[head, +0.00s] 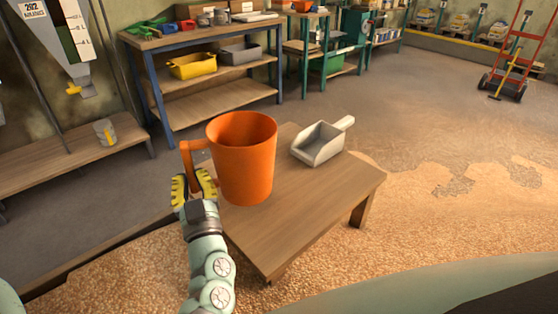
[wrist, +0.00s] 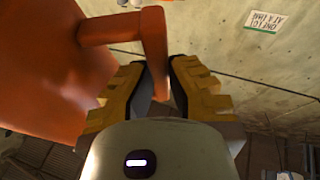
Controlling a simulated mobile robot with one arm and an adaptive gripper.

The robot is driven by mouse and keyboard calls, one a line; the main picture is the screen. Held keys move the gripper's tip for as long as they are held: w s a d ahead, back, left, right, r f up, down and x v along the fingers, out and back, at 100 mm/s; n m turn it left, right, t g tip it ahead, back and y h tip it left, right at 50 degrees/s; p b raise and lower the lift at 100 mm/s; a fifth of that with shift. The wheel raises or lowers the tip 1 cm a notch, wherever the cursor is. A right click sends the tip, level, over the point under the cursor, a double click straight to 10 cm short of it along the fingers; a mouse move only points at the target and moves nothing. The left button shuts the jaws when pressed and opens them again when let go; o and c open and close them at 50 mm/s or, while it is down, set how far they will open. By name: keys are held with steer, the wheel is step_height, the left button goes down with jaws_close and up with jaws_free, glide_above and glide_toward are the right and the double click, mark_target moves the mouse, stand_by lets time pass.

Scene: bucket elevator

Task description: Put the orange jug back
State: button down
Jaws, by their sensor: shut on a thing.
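The orange jug (head: 245,165) is upright at the left part of the small wooden table (head: 310,205) in the head view. Whether its base touches the tabletop or hangs just above it I cannot tell. My gripper (head: 194,180) is on the left side of the jug, with its yellow and black fingers shut on the jug's handle. In the wrist view the jug (wrist: 45,70) fills the left side, and its handle (wrist: 154,50) runs down between my gripper's fingers (wrist: 160,85).
A grey scoop (head: 320,144) lies on the table right of the jug. A workbench with shelves (head: 220,95) holding yellow and grey bins stands behind. A low wooden bench (head: 60,155) with a can is at the left. Spilled grain (head: 430,230) covers the floor around the table.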

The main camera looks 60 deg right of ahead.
steer(key=w+d, duration=0.1)
steer(key=w, duration=0.2)
steer(key=w+d, duration=0.1)
steer(key=shift+w+d+f, duration=0.2)
steer(key=shift+w+d, duration=0.1)
steer(key=shift+d, duration=0.05)
steer(key=shift+f, duration=1.8)
steer(key=shift+d, duration=0.1)
steer(key=c, duration=1.1)
jaws_free()
steer(key=b+v, duration=0.2)
steer(key=v, duration=1)
steer(key=shift+s, duration=0.1)
steer(key=shift+r, duration=0.1)
